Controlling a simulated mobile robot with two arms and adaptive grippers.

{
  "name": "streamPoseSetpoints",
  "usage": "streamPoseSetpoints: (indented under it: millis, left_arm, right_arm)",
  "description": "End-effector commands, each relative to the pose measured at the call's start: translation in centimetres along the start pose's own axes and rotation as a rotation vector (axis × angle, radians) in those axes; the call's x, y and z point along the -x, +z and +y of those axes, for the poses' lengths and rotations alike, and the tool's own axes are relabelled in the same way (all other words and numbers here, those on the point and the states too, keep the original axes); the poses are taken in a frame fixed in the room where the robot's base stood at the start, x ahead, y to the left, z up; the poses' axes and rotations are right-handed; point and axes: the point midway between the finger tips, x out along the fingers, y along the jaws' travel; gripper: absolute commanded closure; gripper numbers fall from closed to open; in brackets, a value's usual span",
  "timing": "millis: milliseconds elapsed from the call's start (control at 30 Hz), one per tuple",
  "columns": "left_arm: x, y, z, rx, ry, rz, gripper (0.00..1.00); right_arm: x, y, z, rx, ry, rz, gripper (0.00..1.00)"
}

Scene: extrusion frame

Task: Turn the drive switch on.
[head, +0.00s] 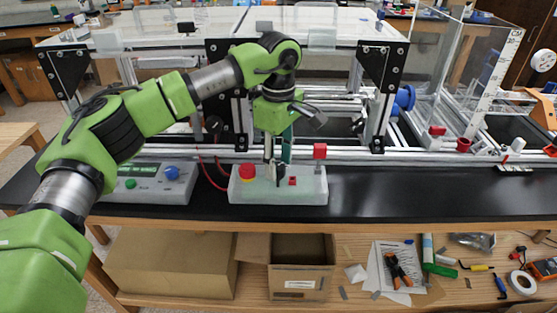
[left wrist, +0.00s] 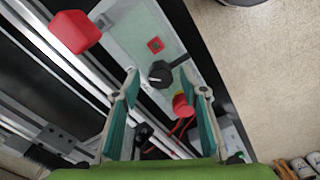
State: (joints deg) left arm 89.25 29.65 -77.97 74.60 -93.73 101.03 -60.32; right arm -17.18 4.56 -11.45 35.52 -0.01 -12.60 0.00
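A pale control box (head: 300,195) stands on the black bench top. In the left wrist view the box (left wrist: 125,35) carries a black rotary knob (left wrist: 160,74), a small red square (left wrist: 155,44) and a round red button (left wrist: 183,106). The red button (head: 247,170) is at the box's left in the head view. I see no label naming the drive switch. My left gripper (head: 277,172) points down over the box. In the left wrist view it is open (left wrist: 159,78), with the knob showing between its fingertips; contact cannot be told. My right gripper is out of view.
A red block (head: 320,151) stands up at the box's right end. A grey control unit (head: 150,182) with a blue knob is left of the box. Aluminium rails run close behind. The black bench top (head: 430,195) is clear to the right.

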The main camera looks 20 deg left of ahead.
Motion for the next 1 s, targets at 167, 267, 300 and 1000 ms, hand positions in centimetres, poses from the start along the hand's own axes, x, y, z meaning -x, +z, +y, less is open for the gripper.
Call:
streamPoseSetpoints:
  millis: [167, 267, 300, 1000]
  left_arm:
    - [0.4, -0.1, 0.0, 0.002, 0.001, 0.001, 0.61]
    - [1.6, -0.1, 0.1, 0.002, 0.004, 0.001, 0.61]
    - [2.3, 0.0, 0.1, 0.002, 0.004, 0.000, 0.61]
    - [12.0, 0.0, 0.0, -0.001, -0.001, 0.000, 0.61]
  right_arm:
    - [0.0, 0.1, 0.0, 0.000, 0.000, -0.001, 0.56]
    - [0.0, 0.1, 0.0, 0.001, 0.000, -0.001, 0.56]
    - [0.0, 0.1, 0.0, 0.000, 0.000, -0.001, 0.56]
    - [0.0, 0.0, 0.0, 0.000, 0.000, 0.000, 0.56]
